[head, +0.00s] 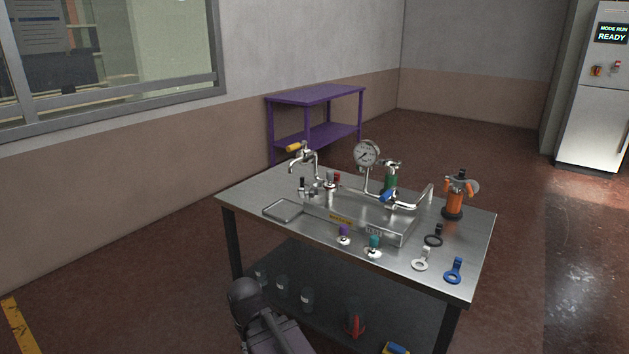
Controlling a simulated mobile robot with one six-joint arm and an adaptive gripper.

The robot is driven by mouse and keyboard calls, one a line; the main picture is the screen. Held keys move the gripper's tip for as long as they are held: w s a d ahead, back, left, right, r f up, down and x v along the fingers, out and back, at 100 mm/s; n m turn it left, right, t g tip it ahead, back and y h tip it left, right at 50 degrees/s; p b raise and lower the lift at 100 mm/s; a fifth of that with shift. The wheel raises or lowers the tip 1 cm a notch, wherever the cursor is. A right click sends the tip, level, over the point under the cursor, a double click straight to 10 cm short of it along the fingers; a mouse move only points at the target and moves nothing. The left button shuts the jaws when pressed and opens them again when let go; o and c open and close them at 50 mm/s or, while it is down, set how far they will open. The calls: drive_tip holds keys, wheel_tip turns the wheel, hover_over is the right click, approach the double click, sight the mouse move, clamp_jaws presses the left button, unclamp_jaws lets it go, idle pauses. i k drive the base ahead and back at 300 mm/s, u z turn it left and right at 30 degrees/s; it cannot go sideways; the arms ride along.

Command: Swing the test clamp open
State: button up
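I cannot tell for sure which part is the test clamp, or whether it is open or shut. A metal bench (330,184) carries a shallow steel tray with a raised block (345,222). On this rig stand a round dial gauge (367,153), a green cylinder (390,181) and a blue-handled fitting (388,197). Small fittings with dark and red tops (329,187) stand at its left. Ring-shaped pieces with tabs lie at the bench's right front: black (433,240), white (421,264) and blue (453,272). My gripper is not in view; only a dark part of my arm shows at the bottom.
An orange device (454,200) stands at the bench's right end, and a yellow-handled tap (303,153) at its back left. The lower shelf (325,285) holds jars and a red item. A purple table (315,97) stands behind. A cabinet (592,115) reads READY. Floor right is clear.

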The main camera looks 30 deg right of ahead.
sight(313, 186)
drive_tip(key=u, duration=0.15)
drive_tip(key=i, duration=0.9)
drive_tip(key=z, duration=0.1)
